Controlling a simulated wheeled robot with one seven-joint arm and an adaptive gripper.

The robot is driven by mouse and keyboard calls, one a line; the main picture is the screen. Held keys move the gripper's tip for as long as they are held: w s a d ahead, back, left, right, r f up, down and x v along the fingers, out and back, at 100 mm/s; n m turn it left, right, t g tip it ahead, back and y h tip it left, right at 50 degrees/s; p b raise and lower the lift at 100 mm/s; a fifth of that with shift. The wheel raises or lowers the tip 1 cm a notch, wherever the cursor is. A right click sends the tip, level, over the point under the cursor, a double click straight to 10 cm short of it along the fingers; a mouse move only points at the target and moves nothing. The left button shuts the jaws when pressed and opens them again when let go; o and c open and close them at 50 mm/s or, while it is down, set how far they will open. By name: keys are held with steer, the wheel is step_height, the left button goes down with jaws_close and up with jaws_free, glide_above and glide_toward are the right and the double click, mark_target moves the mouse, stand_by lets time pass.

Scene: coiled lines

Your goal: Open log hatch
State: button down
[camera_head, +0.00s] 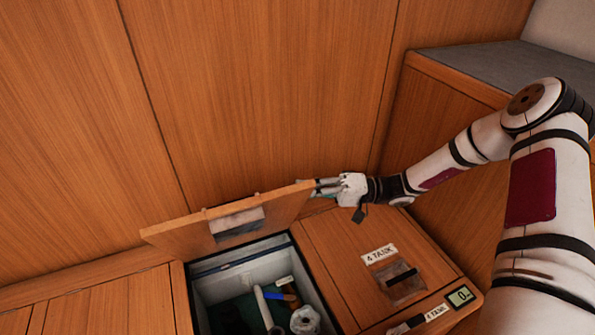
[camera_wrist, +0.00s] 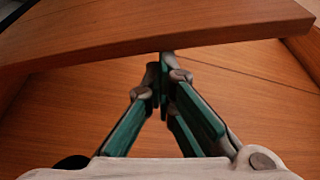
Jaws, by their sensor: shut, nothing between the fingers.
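The wooden hatch lid (camera_head: 195,234) stands raised and tilted over its opening in the head view. A grey patch shows on its face. Below it, the open compartment (camera_head: 210,290) has white walls and holds several items. My gripper (camera_head: 318,188) is at the right end of the lid's upper edge. In the wrist view my gripper (camera_wrist: 163,68) has its green-padded fingers together, with the tips close to the lid's edge (camera_wrist: 160,40). I cannot tell whether they touch it. Nothing shows between the fingers.
To the right of the opening is a shut wooden panel (camera_head: 340,265) labelled "4 TANK", with a dark handle and a small display (camera_head: 461,296). A tall wooden wall (camera_head: 260,90) stands close behind the lid. A grey-topped bench (camera_head: 480,65) is at the right.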

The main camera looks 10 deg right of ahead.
steer(key=shift+s+d+f, duration=0.2)
steer(key=shift+s+f, duration=0.2)
steer(key=shift+s, duration=0.35)
steer(key=shift+s+d+f, duration=0.25)
steer(key=shift+s+f, duration=0.2)
steer(key=shift+s, duration=0.25)
steer(key=shift+s+d+f, duration=0.2)
steer(key=shift+s+f, duration=0.2)
steer(key=shift+s, duration=0.35)
